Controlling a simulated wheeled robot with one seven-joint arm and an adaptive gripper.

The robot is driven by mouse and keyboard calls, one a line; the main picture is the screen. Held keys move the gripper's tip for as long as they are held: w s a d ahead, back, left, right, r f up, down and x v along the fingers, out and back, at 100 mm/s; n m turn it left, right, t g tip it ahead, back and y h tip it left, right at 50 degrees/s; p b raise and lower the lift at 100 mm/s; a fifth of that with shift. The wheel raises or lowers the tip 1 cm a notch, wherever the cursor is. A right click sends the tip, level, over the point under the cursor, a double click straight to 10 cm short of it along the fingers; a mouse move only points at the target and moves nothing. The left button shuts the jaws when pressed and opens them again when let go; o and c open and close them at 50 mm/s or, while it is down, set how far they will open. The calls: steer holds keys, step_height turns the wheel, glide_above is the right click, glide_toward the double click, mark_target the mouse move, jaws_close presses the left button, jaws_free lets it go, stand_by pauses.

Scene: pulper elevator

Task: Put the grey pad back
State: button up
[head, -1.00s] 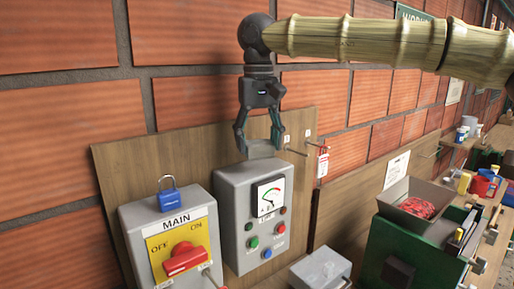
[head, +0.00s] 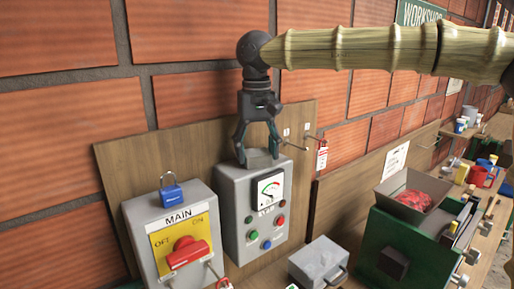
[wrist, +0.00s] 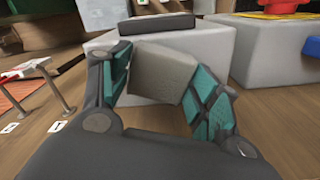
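The grey pad (wrist: 165,75) is a plain grey block. In the wrist view it sits between the two teal-lined fingers of my gripper (head: 257,156), which are closed against its sides. In the head view my gripper points down at the top of the grey meter box (head: 229,205), and the fingers largely hide the pad. I cannot tell whether the pad touches the box top.
The MAIN switch box (head: 142,217) with a red knob and blue padlock (head: 172,193) stands to the left. Hooks and a red tag (head: 322,157) are on the board just right of my gripper. A grey lidded box (head: 318,260) and green cabinet (head: 405,240) are at lower right.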

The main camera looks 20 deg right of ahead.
mark_target(257, 152)
steer(key=o, duration=0.4)
steer(key=shift+w, duration=0.1)
steer(key=shift+r, duration=0.1)
step_height(257, 152, up, 12)
steer(key=b, duration=0.4)
